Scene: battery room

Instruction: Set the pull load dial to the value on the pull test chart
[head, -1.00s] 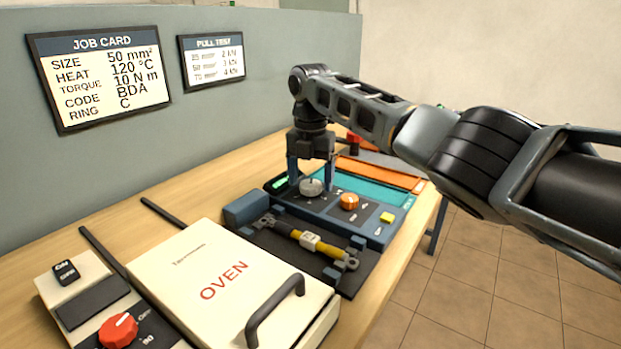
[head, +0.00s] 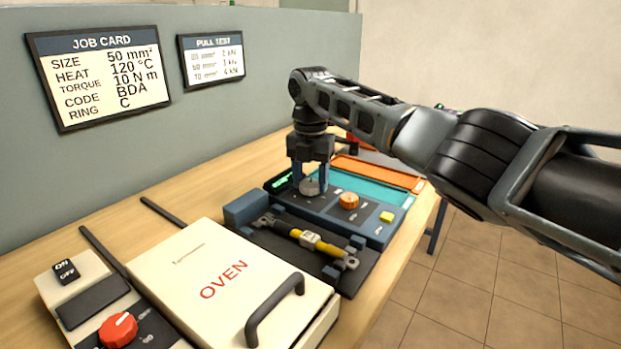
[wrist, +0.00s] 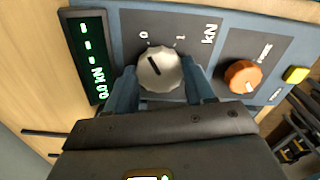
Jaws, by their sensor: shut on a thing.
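The grey pull load dial (head: 310,187) sits on the blue tester panel, and it also shows in the wrist view (wrist: 160,68). Its dark pointer line tilts to the upper left, near the mark that looks like 0; a mark like 1 is to its right. My gripper (head: 311,178) points down and is shut on the dial, with one finger on each side (wrist: 163,88). The pull test chart (head: 212,62) hangs on the grey wall; its small rows seem to read 2, 3 and 4 kN, with 50 mm² beside 3 kN. The job card (head: 100,75) gives size 50 mm².
An orange knob (head: 348,201) and a yellow button (head: 386,217) lie right of the dial. A green-lit display (wrist: 90,55) is left of it, seemingly at 0.0 kN. A yellow-sleeved cable (head: 310,240) lies in the fixture in front. The oven (head: 215,275) stands nearer.

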